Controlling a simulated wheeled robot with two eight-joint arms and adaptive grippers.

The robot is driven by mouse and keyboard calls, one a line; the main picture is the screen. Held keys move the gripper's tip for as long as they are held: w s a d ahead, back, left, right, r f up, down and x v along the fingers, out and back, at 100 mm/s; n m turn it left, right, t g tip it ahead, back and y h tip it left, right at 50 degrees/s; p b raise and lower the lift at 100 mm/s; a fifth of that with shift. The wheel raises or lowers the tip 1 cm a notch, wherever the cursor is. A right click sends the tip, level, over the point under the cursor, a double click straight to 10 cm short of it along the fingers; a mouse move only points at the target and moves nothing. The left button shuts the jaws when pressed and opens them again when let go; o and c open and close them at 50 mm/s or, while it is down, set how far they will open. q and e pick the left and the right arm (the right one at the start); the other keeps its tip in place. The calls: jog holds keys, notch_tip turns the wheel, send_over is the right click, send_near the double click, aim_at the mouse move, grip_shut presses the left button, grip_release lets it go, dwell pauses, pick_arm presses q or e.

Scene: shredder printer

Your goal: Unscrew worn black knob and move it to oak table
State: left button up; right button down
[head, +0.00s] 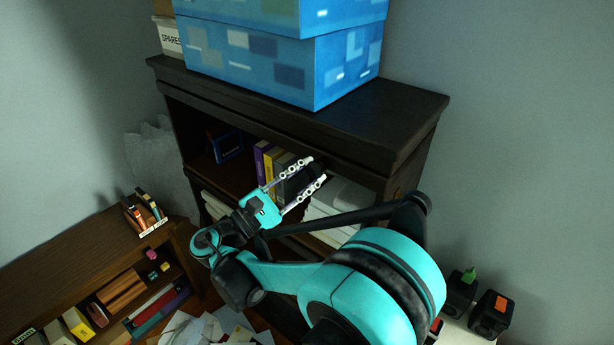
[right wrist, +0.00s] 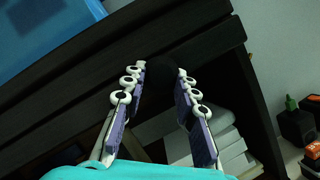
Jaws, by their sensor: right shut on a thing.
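The black knob (head: 319,165) is a dark shape at the fingertips of my right gripper (head: 315,169), in front of the dark shelf unit. In the right wrist view the knob (right wrist: 161,73) is a very dark shape between the tips of my right gripper (right wrist: 162,72), against the black wood. The gripper is shut on it, with the fingers spread to its width. Dim light hides its edges and whether it is still joined to the unit. My left gripper is not in view. I cannot make out a clear oak table.
The dark shelf unit (head: 400,108) holds books (head: 268,160) and white paper stacks (head: 338,205). A big blue box (head: 290,68) stands on top. A low brown wooden shelf (head: 90,245) is at left. Loose papers (head: 215,328) lie below.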

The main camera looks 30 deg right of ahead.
jog(key=n, duration=0.1)
jog(key=n+t+b, duration=0.1)
jog(key=n, duration=0.1)
jog(key=n+t, duration=0.1)
jog(key=shift+s+d+f+n, duration=0.1)
jog(key=shift+s+f+n, duration=0.05)
jog(key=shift+f+n, duration=0.15)
jog(key=n+t, duration=0.1)
jog(key=n, duration=0.1)
jog(key=n+t, duration=0.1)
jog(key=n, duration=0.1)
jog(key=shift+s+r+t+b, duration=0.15)
jog(key=shift+t+b, duration=0.15)
jog(key=shift+n+t, duration=0.4)
jog(key=shift+n, duration=0.5)
jog(key=n+t, duration=0.1)
jog(key=n, duration=0.2)
jog(key=shift+y, duration=0.4)
jog(key=c, duration=0.8)
grip_release()
